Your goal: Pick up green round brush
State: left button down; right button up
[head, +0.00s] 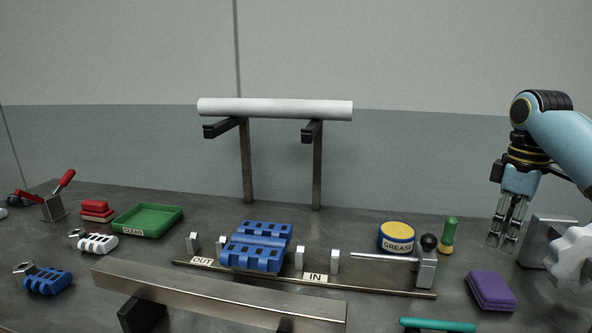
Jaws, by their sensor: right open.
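The green round brush (449,231) stands upright on the table at the right, with a green handle on top and a yellowish lower part. It is just right of the grease tin and the lever with a black knob. My right gripper (503,243) points down to the right of the brush, apart from it. Its fingers are open and nothing is between them. My left gripper is not in view.
A grease tin (396,237) and a black-knobbed lever (427,262) stand left of the brush. A purple block (491,290) lies in front. A white lobed knob (573,259) is at the right edge. A blue jointed piece (257,246) sits at the middle rail.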

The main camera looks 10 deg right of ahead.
aim_at(445, 246)
jog(key=k, duration=1)
